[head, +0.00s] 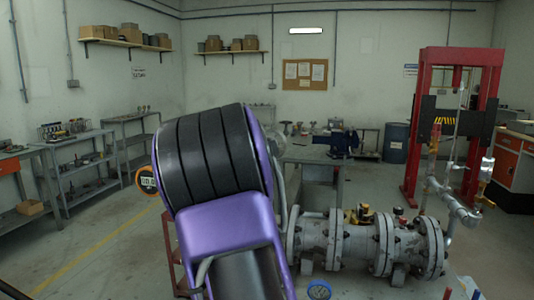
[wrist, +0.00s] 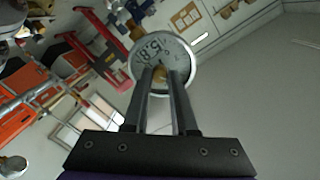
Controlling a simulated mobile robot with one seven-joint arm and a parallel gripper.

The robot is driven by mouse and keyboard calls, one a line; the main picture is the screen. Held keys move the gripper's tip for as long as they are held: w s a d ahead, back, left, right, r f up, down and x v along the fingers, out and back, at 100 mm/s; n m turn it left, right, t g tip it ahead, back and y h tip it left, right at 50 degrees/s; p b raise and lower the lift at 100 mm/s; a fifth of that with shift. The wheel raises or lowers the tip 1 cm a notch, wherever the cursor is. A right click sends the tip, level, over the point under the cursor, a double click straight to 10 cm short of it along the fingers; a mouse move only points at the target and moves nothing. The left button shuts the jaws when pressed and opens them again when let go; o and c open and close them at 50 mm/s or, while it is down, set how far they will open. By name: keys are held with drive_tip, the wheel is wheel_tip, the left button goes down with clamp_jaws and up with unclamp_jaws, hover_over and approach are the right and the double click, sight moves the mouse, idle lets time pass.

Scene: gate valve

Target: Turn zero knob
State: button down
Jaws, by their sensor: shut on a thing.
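In the wrist view, a round gauge (wrist: 176,49) with a pale dial, dark markings and a metal rim faces my gripper (wrist: 160,76). A small brass-coloured zero knob (wrist: 159,73) sits near the middle of the dial face. My gripper's two dark fingers are shut on this knob, one on each side, and partly cover the lower dial. In the head view my purple and black arm fills the middle and hides the gripper and the knob.
Large flanged grey pipework (head: 340,240) stands close at right in the head view, with a small blue gauge (head: 319,290) below. An orange-rimmed round device (head: 147,181) shows left of my arm. A red frame (head: 410,130) stands behind; shelves (head: 75,165) line the left.

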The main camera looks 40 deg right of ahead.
drive_tip(key=shift+f+m, duration=0.1)
drive_tip(key=shift+m, duration=0.5)
drive_tip(key=shift+b, duration=0.3)
drive_tip(key=c, duration=0.7)
unclamp_jaws()
drive_tip(key=p+v, duration=0.1)
drive_tip(key=v, duration=1.6)
drive_tip(key=shift+s+a+r, duration=0.1)
drive_tip(key=shift+s+r, duration=0.1)
